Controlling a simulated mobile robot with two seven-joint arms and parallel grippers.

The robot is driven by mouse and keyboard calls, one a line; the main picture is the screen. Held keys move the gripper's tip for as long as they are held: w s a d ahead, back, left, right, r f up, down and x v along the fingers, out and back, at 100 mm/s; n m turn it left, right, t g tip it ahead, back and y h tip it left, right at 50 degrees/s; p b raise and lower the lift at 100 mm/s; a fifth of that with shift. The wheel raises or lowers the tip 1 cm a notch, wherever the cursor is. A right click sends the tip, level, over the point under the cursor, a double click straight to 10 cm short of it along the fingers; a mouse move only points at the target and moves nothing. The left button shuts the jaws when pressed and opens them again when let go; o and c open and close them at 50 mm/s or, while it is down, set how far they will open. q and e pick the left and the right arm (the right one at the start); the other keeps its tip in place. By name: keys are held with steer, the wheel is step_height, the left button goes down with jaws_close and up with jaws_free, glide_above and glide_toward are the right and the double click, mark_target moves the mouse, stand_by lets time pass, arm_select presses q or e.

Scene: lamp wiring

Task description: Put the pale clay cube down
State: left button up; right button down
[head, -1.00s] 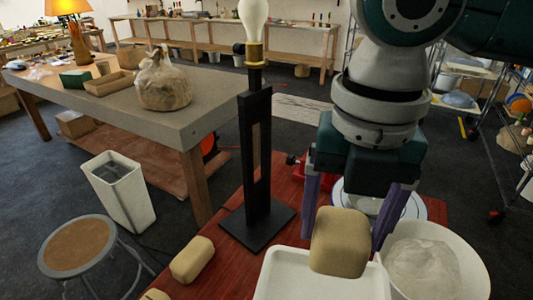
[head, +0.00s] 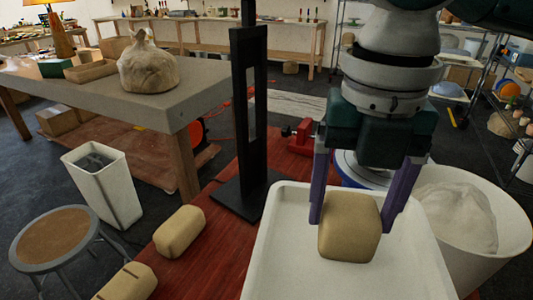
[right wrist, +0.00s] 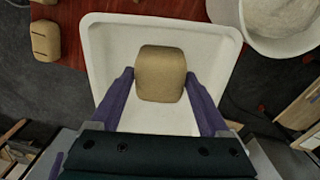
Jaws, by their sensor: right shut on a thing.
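The pale clay cube (head: 349,226) is a tan block with rounded edges. My right gripper (head: 350,218) has its purple fingers on both sides of it and is shut on it. The cube is over the white tray (head: 285,225) in the head view; whether it touches the tray floor I cannot tell. In the right wrist view the cube (right wrist: 161,73) sits between the fingertips (right wrist: 160,85), inside the outline of the tray (right wrist: 103,55). My left gripper is not in view.
Two other clay blocks, one plain (head: 180,231) and one grooved (head: 128,283), lie on the red table (head: 213,262) left of the tray. A black lamp stand (head: 248,130) rises behind them. A white bucket (head: 505,235) with a plastic bag stands right of the tray.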

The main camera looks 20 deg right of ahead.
mark_target(353, 205)
steer(key=shift+r, duration=0.15)
steer(key=shift+f, duration=0.2)
jaws_free()
step_height(353, 205, up, 12)
steer(key=shift+r, duration=0.2)
stand_by(1.0)
